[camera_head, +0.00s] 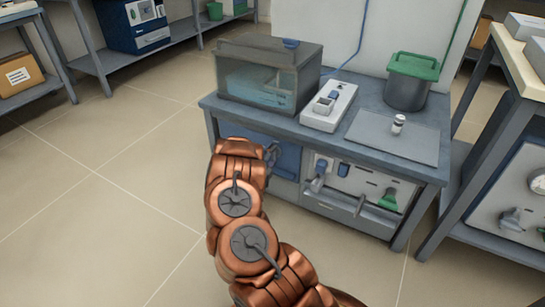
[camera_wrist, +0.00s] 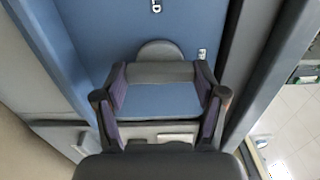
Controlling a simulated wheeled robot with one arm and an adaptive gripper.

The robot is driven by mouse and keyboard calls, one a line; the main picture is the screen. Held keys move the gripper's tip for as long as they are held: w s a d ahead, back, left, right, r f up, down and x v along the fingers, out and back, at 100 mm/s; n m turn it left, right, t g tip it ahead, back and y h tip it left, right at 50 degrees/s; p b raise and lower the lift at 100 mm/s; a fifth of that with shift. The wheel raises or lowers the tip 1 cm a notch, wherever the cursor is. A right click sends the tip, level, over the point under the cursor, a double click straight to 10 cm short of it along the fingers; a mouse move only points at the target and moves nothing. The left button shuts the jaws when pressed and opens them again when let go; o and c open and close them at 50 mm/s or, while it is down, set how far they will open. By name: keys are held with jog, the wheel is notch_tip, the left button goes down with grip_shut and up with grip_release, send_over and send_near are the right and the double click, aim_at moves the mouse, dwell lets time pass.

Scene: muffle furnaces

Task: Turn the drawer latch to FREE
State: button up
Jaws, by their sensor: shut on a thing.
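The drawer latch (camera_wrist: 160,71) is a grey bar across a round grey disc on a blue panel (camera_wrist: 100,30) in the wrist view. The bar lies level in that view. My gripper (camera_wrist: 161,80) is shut on the bar, one finger at each end. A white marking ending in "D" (camera_wrist: 156,6) is above the disc, cut off by the frame edge. A small label (camera_wrist: 202,54) to the right is too small to read. In the head view, my gripper (camera_head: 272,155) is at the blue panel (camera_head: 287,157) under the bench top; my arm hides part of it and the latch.
The bench (camera_head: 225,108) carries a clear tank (camera_head: 265,85), a white device (camera_head: 329,107) and a green-lidded pot (camera_head: 408,82). A panel with handles (camera_head: 350,180) is right of the blue panel. Another bench (camera_head: 505,130) stands at right. The floor at left is clear.

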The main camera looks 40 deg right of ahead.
jog(key=o, duration=1.1)
jog(key=shift+o, duration=0.2)
jog(key=v, duration=1.2)
